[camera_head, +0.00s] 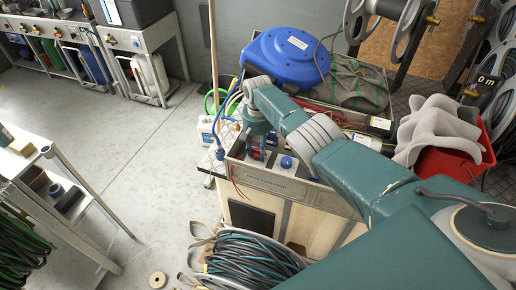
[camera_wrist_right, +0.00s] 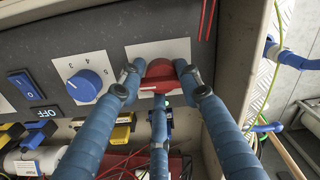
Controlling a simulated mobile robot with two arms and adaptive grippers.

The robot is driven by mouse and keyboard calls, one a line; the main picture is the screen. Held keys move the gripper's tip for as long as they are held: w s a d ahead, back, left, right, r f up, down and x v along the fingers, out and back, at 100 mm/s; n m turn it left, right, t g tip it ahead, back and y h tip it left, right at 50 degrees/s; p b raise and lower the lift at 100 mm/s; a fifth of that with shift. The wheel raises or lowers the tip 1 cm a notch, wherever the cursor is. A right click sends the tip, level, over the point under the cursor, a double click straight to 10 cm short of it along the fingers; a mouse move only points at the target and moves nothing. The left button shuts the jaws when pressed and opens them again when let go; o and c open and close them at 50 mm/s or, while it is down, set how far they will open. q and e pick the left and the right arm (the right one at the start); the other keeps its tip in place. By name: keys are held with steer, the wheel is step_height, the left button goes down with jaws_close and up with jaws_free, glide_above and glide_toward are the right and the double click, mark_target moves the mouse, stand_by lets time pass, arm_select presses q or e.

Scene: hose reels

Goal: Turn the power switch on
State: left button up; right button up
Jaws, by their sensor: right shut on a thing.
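A red rotary knob (camera_wrist_right: 160,75) sits on a white plate on a dark control panel (camera_wrist_right: 110,35) in the right wrist view. My right gripper (camera_wrist_right: 159,80) has its blue fingers closed around this knob, two from the sides and one from below. In the head view my right gripper (camera_head: 259,142) reaches down to the panel of the workbench unit (camera_head: 277,183); the arm and gripper partly hide the knob there. My left gripper is not in view.
A blue dial (camera_wrist_right: 86,85) with numbers is beside the red knob. A blue hose reel (camera_head: 288,58) and a red bin (camera_head: 455,160) stand near my arm. The floor at left is partly clear.

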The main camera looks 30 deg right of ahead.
mark_target(258, 149)
steer(key=shift+o, duration=0.3)
steer(key=shift+w+r+m, duration=0.2)
steer(key=shift+r+m, duration=0.05)
steer(key=shift+m, duration=0.25)
steer(key=shift+w+d+r, duration=0.1)
steer(key=o, duration=1)
steer(key=shift+f, duration=0.3)
steer(key=shift+r, duration=0.5)
step_height(258, 149, up, 11)
